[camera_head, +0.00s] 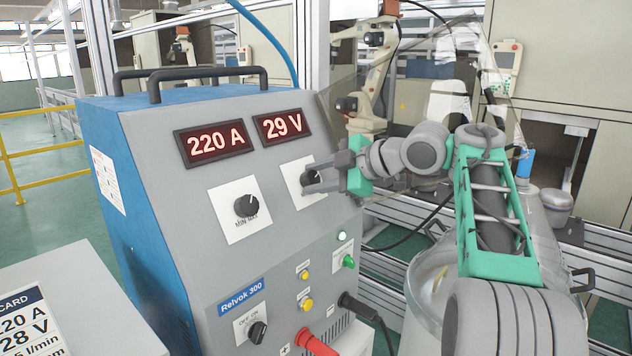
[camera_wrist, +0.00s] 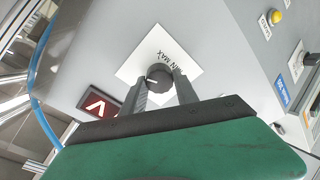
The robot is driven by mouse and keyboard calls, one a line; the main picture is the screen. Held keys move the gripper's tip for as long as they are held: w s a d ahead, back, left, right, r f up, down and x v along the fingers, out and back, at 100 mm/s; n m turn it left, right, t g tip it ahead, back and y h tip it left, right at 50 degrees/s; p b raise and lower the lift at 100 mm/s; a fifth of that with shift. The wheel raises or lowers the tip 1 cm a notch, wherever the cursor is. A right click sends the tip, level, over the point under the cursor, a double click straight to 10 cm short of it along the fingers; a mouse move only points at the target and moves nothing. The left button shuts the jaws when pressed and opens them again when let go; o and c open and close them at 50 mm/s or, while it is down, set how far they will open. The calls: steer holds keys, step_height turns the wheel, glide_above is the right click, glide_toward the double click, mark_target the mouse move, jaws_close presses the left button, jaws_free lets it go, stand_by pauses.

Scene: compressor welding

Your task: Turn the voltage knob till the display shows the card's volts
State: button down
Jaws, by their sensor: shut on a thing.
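The welding machine (camera_head: 190,100) has two red displays. The left display (camera_head: 215,142) reads 220 A and the voltage display (camera_head: 282,126) reads 29 V. The card (camera_head: 28,325) at the lower left is partly cut off and shows 220 A and 28 V. My gripper (camera_head: 314,181) is at the voltage knob (camera_head: 308,178), its fingers partly hiding it. In the wrist view my gripper (camera_wrist: 160,85) has its two fingers on either side of the black voltage knob (camera_wrist: 158,77), shut on it. The knob's white plate with MIN MAX shows behind it.
The current knob (camera_head: 246,206) sits to the left of the voltage knob. A blue hose (camera_head: 268,38) hangs above the machine.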

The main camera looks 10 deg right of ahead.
steer(key=shift+n+g, duration=0.3)
steer(key=shift+n, duration=1.9)
steer(key=shift+f, duration=0.1)
steer(key=c, duration=0.9)
jaws_free()
steer(key=shift+c, duration=0.2)
steer(key=shift+s, duration=0.1)
steer(key=p+v, duration=0.8)
